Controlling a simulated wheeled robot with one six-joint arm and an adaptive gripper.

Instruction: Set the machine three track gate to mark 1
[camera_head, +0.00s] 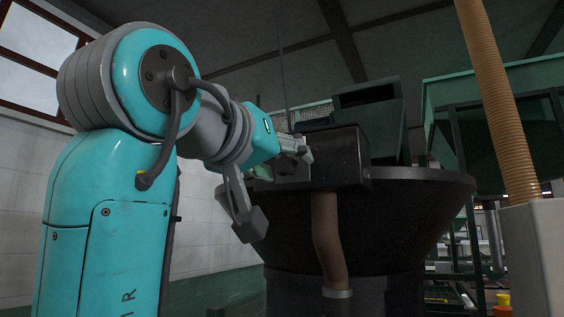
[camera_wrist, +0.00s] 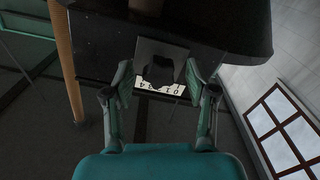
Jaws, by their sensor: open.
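A dark box-shaped machine housing (camera_head: 345,160) sits at the rim of a large dark bowl in the head view. In the wrist view, a dark gate plate with a notched tab (camera_wrist: 162,68) sticks out from the housing, beside a white number scale (camera_wrist: 165,90). Digits such as 0, 1, 3 and 4 show, turned in the picture; the middle of the scale is hidden. My gripper (camera_wrist: 158,86) is open, its fingers on either side of the tab with gaps visible. In the head view my gripper (camera_head: 298,149) is at the left side of the housing. The exact gate setting cannot be read.
A brown pipe (camera_head: 328,240) hangs below the housing, and the wide bowl (camera_head: 420,215) lies behind it. A ribbed hose (camera_head: 497,95) stands at right near a green frame (camera_head: 500,85). Open room lies left of the bowl, towards the white wall.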

